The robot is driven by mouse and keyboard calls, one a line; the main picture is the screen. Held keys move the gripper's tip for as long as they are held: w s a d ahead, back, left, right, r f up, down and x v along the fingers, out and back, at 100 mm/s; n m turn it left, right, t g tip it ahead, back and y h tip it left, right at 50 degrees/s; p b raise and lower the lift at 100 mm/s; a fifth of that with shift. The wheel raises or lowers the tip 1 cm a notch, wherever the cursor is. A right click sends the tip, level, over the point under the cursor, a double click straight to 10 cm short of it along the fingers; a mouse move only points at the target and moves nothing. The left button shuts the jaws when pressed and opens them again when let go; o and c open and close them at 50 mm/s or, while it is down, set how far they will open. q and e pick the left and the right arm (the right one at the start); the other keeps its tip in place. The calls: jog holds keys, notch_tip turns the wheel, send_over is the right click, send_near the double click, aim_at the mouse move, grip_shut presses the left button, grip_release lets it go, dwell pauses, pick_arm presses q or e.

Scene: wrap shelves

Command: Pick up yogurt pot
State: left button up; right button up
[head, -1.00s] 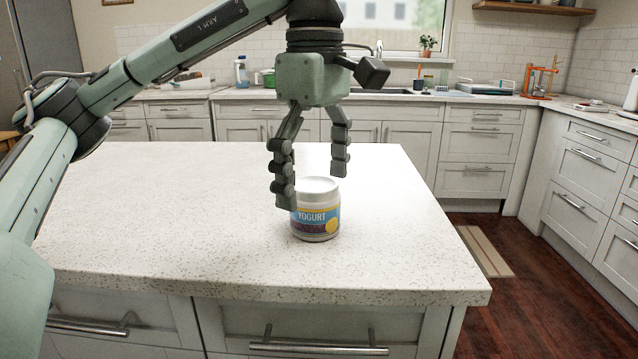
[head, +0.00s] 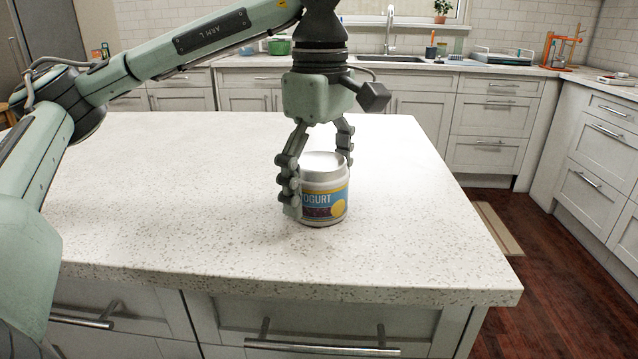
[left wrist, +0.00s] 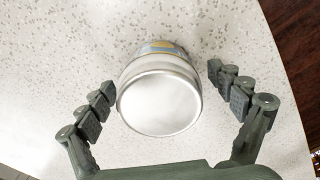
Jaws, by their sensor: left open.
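The yogurt pot (head: 324,190) stands upright on the speckled white counter of the island. It is a round white pot with a pale lid and a blue and yellow label. My left gripper (head: 318,186) points down over it and is open, with one finger on each side of the pot. In the left wrist view the pot's lid (left wrist: 160,104) lies between the two spread fingers (left wrist: 160,98), with a gap visible on both sides. Part of the label's left edge is hidden by a finger in the head view. My right gripper is not in view.
The island counter (head: 150,190) is otherwise clear around the pot. Its front edge is near, with drawers below. Behind, across a gap, a back counter holds a sink tap (head: 389,32), a green pot (head: 279,45) and an orange stand (head: 562,48).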

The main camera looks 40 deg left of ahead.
aim_at(317, 161)
pick_arm(q)
jog(key=shift+f, duration=0.25)
jog(key=c, duration=1)
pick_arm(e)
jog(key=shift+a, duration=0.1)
pick_arm(q)
jog(key=shift+r, duration=0.5)
jog(key=r, duration=0.3)
jog(key=shift+s+r, duration=0.25)
jog(key=shift+r, duration=0.15)
jog(key=s+r+p, duration=0.1)
jog(key=s+r, duration=0.1)
jog(key=s, duration=0.1)
jog(key=s+a+r, duration=0.1)
jog(key=s+r, duration=0.1)
jog(key=s, duration=0.2)
jog(key=s+a+r+p, duration=0.1)
jog(key=s+r, duration=0.1)
jog(key=s, duration=0.2)
jog(key=shift+r+p, duration=0.15)
jog(key=shift+p, duration=0.2)
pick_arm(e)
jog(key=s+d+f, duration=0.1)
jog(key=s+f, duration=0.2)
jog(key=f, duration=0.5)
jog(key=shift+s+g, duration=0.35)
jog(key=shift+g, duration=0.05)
